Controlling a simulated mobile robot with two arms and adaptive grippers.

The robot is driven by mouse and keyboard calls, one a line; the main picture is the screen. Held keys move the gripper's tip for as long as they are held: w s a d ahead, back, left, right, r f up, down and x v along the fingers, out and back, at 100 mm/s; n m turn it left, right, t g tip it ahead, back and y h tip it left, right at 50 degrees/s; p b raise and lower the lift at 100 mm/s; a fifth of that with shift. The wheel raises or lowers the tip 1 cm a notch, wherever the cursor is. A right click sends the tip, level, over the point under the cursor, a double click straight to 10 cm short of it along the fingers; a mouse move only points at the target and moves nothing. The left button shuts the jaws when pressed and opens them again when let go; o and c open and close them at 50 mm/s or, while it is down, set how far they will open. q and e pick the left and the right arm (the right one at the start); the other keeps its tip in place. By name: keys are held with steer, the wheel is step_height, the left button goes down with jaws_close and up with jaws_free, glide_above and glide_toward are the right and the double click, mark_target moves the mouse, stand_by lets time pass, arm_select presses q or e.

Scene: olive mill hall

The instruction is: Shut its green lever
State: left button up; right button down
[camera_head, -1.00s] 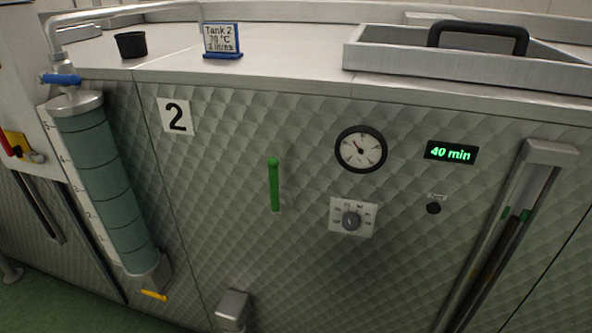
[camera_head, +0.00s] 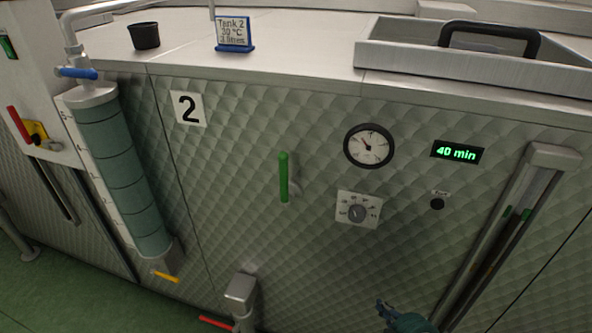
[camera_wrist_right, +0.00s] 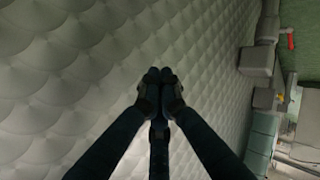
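The green lever (camera_head: 284,177) is upright on the quilted metal front of tank 2, right of the "2" plate (camera_head: 188,108) and left of the round gauge (camera_head: 369,146). My right gripper (camera_head: 382,305) shows at the bottom edge of the head view, below and right of the lever and apart from it. In the right wrist view its fingertips (camera_wrist_right: 160,76) are together with nothing seen between them, in front of the quilted panel. The lever is not seen in the wrist view. My left gripper is not in view.
A dial (camera_head: 357,210) sits below the gauge. A vertical rail-like fixture (camera_head: 505,230) stands at right. A spout box (camera_head: 241,290) with a red lever (camera_head: 215,322) juts out low down. A green-banded cylinder (camera_head: 125,175) stands at left. The panel around the green lever is clear.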

steer(key=w+a+r+n+t+y+p, duration=0.1)
steer(key=w+a+r+n+y, duration=0.15)
steer(key=r, duration=0.75)
steer(key=w+a+r+n+t+y, duration=0.15)
steer(key=a+r+n, duration=0.25)
steer(key=r, duration=0.7)
steer(key=s+a+r+n+y, duration=0.2)
steer(key=a+r+n, duration=0.2)
steer(key=r, duration=0.5)
steer(key=s+a+r+n+y, duration=0.3)
steer(key=a+r+n, duration=0.1)
steer(key=r, duration=0.4)
steer(key=shift+s+a+r+y+p, duration=0.15)
steer(key=shift+s+r+y+p, duration=0.05)
steer(key=shift+r+y+p, duration=0.2)
steer(key=p, duration=0.5)
glide_toward(286, 173)
steer(key=x, duration=0.5)
steer(key=shift+w+a+r, duration=0.2)
steer(key=shift+w, duration=0.1)
steer(key=shift+w+a+f, duration=0.15)
steer(key=shift+w+a, duration=0.3)
steer(key=shift+w, duration=0.05)
